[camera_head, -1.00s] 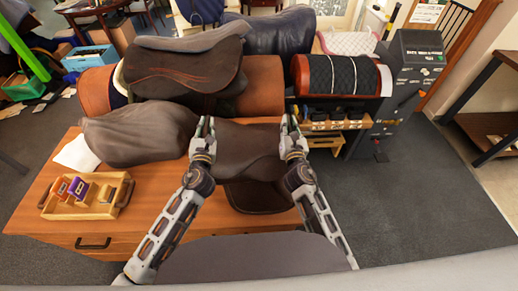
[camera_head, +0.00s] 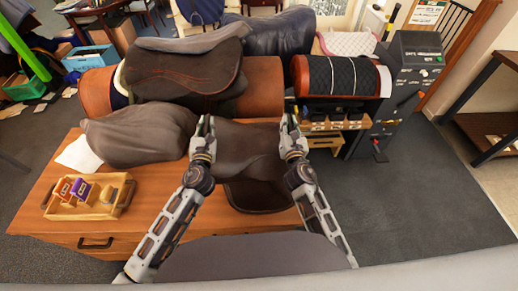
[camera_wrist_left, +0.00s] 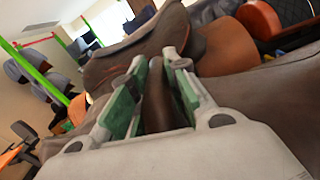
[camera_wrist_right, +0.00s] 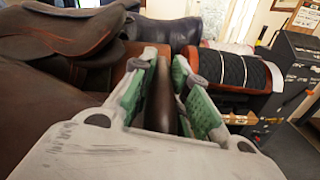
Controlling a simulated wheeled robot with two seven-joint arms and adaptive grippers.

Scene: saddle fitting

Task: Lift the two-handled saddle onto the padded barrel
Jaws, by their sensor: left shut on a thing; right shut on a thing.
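The dark brown two-handled saddle (camera_head: 250,152) sits at the right part of the orange-brown table, between my two grippers, its flap hanging toward the front edge. My left gripper (camera_head: 205,128) is shut on its left side; the left wrist view shows a dark brown handle (camera_wrist_left: 156,108) between the green-padded fingers. My right gripper (camera_head: 289,126) is shut on its right side; the right wrist view shows a dark handle (camera_wrist_right: 161,100) between the fingers. The padded barrel (camera_head: 335,76), black quilted with orange-red ends, stands behind and to the right. Whether the saddle touches the table is unclear.
Another brown saddle (camera_head: 185,70) lies on a brown barrel (camera_head: 262,88) behind the table. A dark brown rounded piece (camera_head: 138,132) lies left of my left gripper. A wooden tray (camera_head: 112,207) with small items is at the front left. Small wooden boxes (camera_head: 335,124) sit below the padded barrel.

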